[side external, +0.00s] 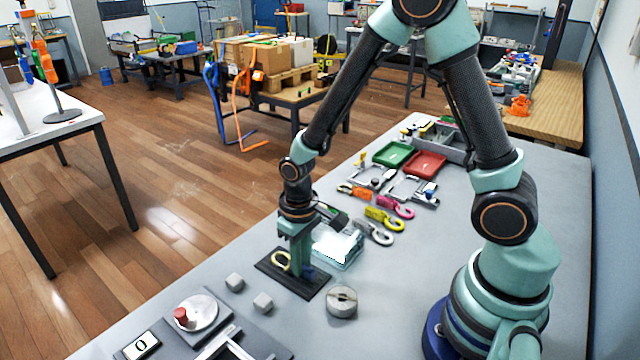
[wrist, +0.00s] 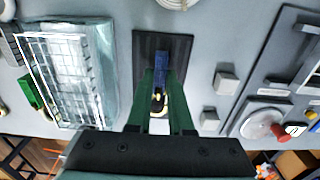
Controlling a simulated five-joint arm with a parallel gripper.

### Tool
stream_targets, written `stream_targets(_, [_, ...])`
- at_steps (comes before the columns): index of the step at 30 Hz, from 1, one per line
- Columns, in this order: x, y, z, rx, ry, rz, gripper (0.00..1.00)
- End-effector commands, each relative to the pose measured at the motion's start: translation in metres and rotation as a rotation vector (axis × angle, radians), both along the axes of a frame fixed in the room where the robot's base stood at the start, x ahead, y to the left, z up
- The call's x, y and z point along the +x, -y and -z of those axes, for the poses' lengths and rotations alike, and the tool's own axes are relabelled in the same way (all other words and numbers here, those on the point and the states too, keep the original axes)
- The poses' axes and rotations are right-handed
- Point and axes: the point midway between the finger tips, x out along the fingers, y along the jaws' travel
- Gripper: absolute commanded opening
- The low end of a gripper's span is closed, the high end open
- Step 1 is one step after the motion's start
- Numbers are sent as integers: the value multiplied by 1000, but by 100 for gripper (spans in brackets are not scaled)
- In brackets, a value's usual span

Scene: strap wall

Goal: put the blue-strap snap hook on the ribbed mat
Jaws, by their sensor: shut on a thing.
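The blue-strap snap hook has a pale brass hook (side external: 281,262) and a short blue strap (side external: 308,272). In the wrist view the blue strap (wrist: 163,66) points up the picture and the hook lies between the fingers. My gripper (side external: 301,272) points down and is shut on it; its fingers also show in the wrist view (wrist: 162,84). The ribbed mat (side external: 316,291) is a dark rectangle directly under my gripper, and it also shows in the wrist view (wrist: 182,46). The snap hook is over the mat, at or very near its surface; I cannot tell whether it touches.
A clear glassy box (side external: 338,247) stands behind the mat. A round metal piece (side external: 342,301) sits to its right, and two pale cubes (side external: 263,302) to its left. Several other snap hooks, including a yellow one (side external: 384,217), lie farther back, before green and red trays (side external: 425,164).

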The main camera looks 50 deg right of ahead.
Motion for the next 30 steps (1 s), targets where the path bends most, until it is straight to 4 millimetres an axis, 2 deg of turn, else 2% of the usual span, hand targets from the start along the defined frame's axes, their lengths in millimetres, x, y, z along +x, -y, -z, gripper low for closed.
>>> stream_targets(8, [1, 0, 1, 0, 1, 0, 0])
stream_targets(9, [0, 0, 1, 0, 1, 0, 30])
stream_targets(11, [0, 0, 1, 0, 1, 0, 53])
stream_targets(18, [0, 0, 1, 0, 1, 0, 54])
stream_targets(20, [0, 0, 1, 0, 0, 0, 77])
stream_targets(21, [0, 0, 1, 0, 0, 0, 79])
stream_targets(30, [0, 0, 0, 0, 1, 0, 79])
